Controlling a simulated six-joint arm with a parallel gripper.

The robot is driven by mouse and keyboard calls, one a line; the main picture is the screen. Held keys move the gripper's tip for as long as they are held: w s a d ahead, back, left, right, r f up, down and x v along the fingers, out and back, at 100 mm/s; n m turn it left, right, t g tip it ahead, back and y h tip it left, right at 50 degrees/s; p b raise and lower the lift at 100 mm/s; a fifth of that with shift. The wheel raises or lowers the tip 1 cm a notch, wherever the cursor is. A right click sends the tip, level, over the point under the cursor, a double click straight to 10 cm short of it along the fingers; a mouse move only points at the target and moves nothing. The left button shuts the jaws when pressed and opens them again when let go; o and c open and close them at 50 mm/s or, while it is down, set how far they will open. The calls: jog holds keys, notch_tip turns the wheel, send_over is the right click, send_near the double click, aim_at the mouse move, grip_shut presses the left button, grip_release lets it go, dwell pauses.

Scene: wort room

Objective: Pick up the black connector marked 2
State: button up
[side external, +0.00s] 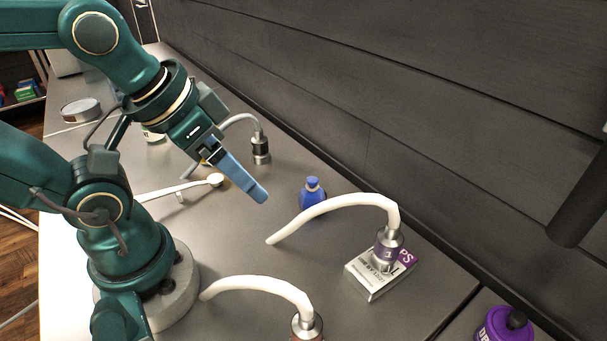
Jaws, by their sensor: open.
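A metal connector with a dark band (260,148) stands upright on the grey counter (235,240), at the end of a grey curved hose, behind my gripper. I cannot read a 2 on it. A connector with a purple band (388,245) sits on a small white and purple box (372,282) at the end of a white hose. Another connector (306,326), with a reddish base, is cut off by the bottom edge. My gripper (262,194) has blue fingers and is open and empty. It points down and right above the counter, apart from all the connectors.
A blue bottle (312,193) stands right of my fingertips. A white spoon-like tool (180,188) lies left of them. A purple tub (503,326) is at bottom right, and a round tin (80,110) at far left. A dark wall (420,110) lines the counter's back.

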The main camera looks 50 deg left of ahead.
jog(key=shift+c, duration=0.9)
